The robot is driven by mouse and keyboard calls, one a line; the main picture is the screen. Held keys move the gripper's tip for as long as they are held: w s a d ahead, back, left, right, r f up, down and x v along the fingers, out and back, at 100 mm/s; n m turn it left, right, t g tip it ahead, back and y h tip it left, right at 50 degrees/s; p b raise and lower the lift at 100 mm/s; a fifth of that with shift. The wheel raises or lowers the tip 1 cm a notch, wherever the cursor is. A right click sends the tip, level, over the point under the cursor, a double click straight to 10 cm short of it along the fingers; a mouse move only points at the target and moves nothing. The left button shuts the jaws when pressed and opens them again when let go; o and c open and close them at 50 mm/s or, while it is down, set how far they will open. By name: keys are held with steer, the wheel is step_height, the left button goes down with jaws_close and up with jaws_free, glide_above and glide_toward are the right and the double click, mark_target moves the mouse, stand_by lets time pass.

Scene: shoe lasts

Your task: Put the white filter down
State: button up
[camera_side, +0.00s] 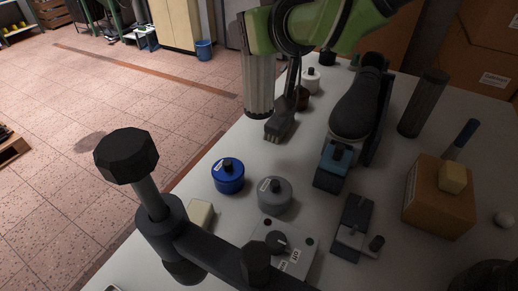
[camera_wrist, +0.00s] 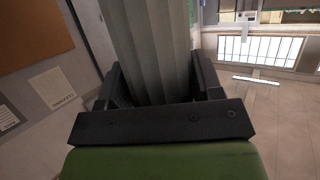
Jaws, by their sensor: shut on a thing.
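The white filter (camera_side: 258,85) is a pale, pleated cylinder with a dark band at its lower end. In the side view it hangs upright near the table's far left edge and looks clear of the table top. My gripper (camera_wrist: 157,82) is shut on it, with one black finger on each side. The pleated grey-white wall of the filter (camera_wrist: 152,45) fills the middle of the wrist view. In the side view the green wrist covers part of the filter's top, and the fingertips are hard to make out there.
On the white table (camera_side: 300,140) stand a brush (camera_side: 281,122), a black shoe last (camera_side: 357,105), a blue jar (camera_side: 228,176), a grey jar (camera_side: 274,195), a dark cylinder (camera_side: 423,103) and a cardboard box (camera_side: 438,200). A dark clamp-like stand (camera_side: 165,215) fills the front left. Bare table shows between brush and blue jar.

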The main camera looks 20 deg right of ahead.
mark_target(267, 104)
step_height(267, 104, down, 13)
steer(key=shift+r, duration=0.15)
stand_by(0.4)
steer(key=o, duration=1.5)
steer(key=shift+f, duration=0.2)
steer(key=shift+r, duration=0.25)
steer(key=v, duration=1.2)
